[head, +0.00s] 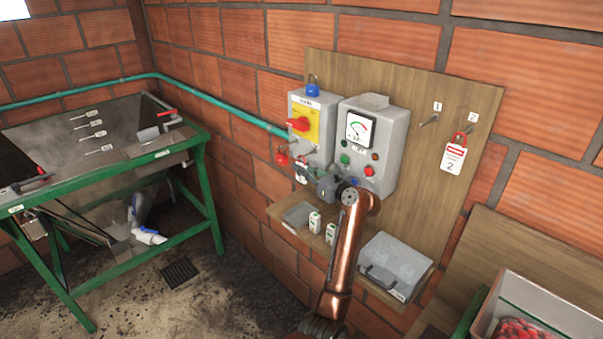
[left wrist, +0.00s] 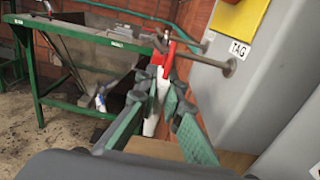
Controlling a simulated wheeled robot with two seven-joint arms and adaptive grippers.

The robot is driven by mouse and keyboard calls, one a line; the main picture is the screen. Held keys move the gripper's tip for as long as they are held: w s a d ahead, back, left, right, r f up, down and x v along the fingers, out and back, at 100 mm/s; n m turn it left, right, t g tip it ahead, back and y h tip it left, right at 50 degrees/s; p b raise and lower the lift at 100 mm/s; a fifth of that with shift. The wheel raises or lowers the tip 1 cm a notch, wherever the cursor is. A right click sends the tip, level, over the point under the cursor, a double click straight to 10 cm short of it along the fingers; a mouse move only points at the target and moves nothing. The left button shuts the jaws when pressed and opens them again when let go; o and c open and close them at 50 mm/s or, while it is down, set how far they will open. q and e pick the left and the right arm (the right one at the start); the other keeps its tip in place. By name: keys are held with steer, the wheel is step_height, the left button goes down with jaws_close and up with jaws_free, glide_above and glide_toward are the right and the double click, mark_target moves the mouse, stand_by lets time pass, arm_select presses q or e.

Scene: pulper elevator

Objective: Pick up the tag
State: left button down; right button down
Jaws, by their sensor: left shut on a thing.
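My left gripper (head: 306,178) is in front of the lower part of the grey switch box (head: 325,145). In the left wrist view its two green-padded fingers (left wrist: 165,100) are closed on a narrow white and red tag (left wrist: 154,112), seen nearly edge-on. The tag's red top is beside a metal peg (left wrist: 205,58) near the label "TAG"; I cannot tell whether its loop is around the peg. In the head view the held tag (head: 301,169) shows small, partly hidden by the gripper. Another red and white tag, marked 2 (head: 454,155), hangs on the board's right peg. My right gripper is not in view.
A meter box (head: 378,125) with buttons stands right of the switch box. A red padlock (head: 282,156) hangs left of the switch. Below, a wooden shelf holds a grey case (head: 395,262) and small white items. A green-framed bench (head: 120,165) stands left.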

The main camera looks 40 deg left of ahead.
arm_select(q)
steer(key=shift+r, duration=0.4)
steer(key=s+a, duration=0.2)
steer(key=s, duration=1.6)
steer(key=w+d+f+m+t+h, duration=0.2)
steer(key=d+f+m+t+h, duration=0.35)
steer(key=d, duration=0.45)
steer(key=w+d+f+m+t+h, duration=0.2)
steer(key=d+f+m+t, duration=0.3)
steer(key=d+f+t, duration=0.4)
steer(key=s+d+f+m+t+h, duration=0.1)
steer(key=s+d+f+m+h, duration=0.2)
steer(key=d, duration=0.7)
steer(key=s+d+f+m+t+h, duration=0.1)
steer(key=s+d+f+m+h, duration=0.2)
steer(key=s+d+f+h, duration=0.4)
steer(key=s+d+f+p, duration=0.1)
steer(key=s+d+f, duration=0.1)
steer(key=d, duration=0.1)
steer(key=shift+s+d+f, duration=0.15)
steer(key=shift+d+f, duration=0.05)
steer(key=shift+m+h, duration=0.25)
